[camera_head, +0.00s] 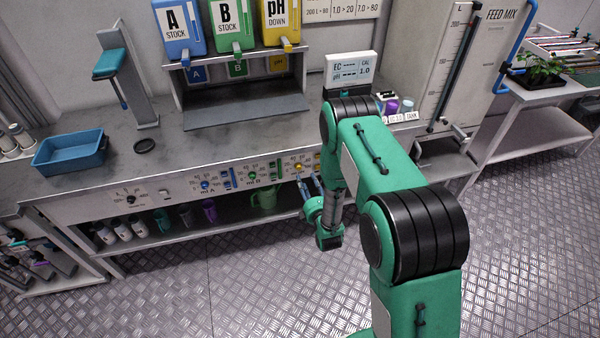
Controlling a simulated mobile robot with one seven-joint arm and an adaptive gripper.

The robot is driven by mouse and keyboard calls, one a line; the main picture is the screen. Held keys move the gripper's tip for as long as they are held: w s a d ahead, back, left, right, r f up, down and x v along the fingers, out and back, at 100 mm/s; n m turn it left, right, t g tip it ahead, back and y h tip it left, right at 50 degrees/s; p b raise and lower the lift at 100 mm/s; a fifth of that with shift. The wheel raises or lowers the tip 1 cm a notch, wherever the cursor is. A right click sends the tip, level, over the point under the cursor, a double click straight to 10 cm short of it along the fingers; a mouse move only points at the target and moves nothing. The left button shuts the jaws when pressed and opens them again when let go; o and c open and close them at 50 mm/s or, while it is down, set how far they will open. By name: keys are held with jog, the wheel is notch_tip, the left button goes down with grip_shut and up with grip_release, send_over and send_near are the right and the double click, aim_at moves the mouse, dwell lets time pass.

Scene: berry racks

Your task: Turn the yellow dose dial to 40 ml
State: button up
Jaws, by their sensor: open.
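The yellow dose dial (297,168) is a small round knob on the front panel (87,206) of the bench. Its scale marks are too small to read, so its setting cannot be told. My gripper (308,181) is open, just below and to the right of the yellow dial, with its fingers toward the panel. It appears apart from the dial, though the exact gap cannot be told. My arm hides the panel to the right of the dial.
A blue dial (205,185) and a green dial (253,177) sit left along the panel. A green jug (264,197) and several bottles stand on the shelf below. A blue tray (70,153) is on the bench top. The floor in front is clear.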

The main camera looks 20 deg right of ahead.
aim_at(299, 169)
jog(key=shift+n+t, duration=0.4)
jog(key=shift+n, duration=0.1)
jog(key=s+f, duration=0.3)
jog(key=shift+s+f, duration=0.3)
jog(key=shift+f, duration=0.1)
jog(key=shift+w, duration=0.15)
jog(key=w+b, duration=0.2)
jog(key=w, duration=1.1)
jog(key=shift+w, duration=0.25)
grip_shut()
